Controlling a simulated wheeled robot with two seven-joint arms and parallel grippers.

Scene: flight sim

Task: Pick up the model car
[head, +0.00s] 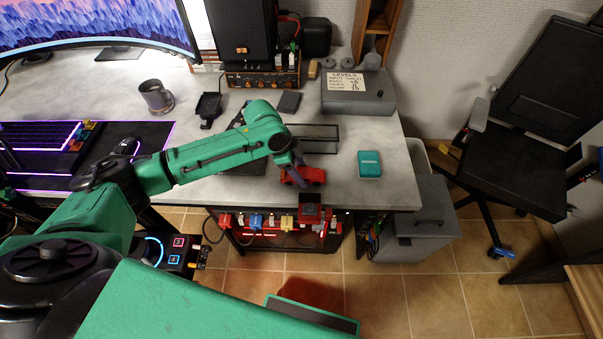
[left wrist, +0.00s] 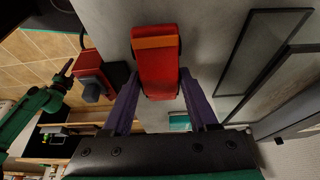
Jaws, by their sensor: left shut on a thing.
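The red model car (head: 305,176) is at the front edge of the grey desk, below the end of my left arm. My left gripper (head: 289,171) is shut on it, with its purple fingers at the car's sides. In the left wrist view, the car (left wrist: 157,58) sits between the two fingertips (left wrist: 158,80), with an orange band across it. Whether the car still touches the desk is hard to tell. A green arm of mine with a dark end shows small at the left of the left wrist view; its jaws are too small to read.
A teal box (head: 369,164) lies right of the car. A dark-framed panel (head: 316,137) lies behind it. A red-and-black device (head: 310,209) sits at the desk's front edge. A mug (head: 156,97), a grey case (head: 357,98) and a speaker (head: 240,32) stand farther back.

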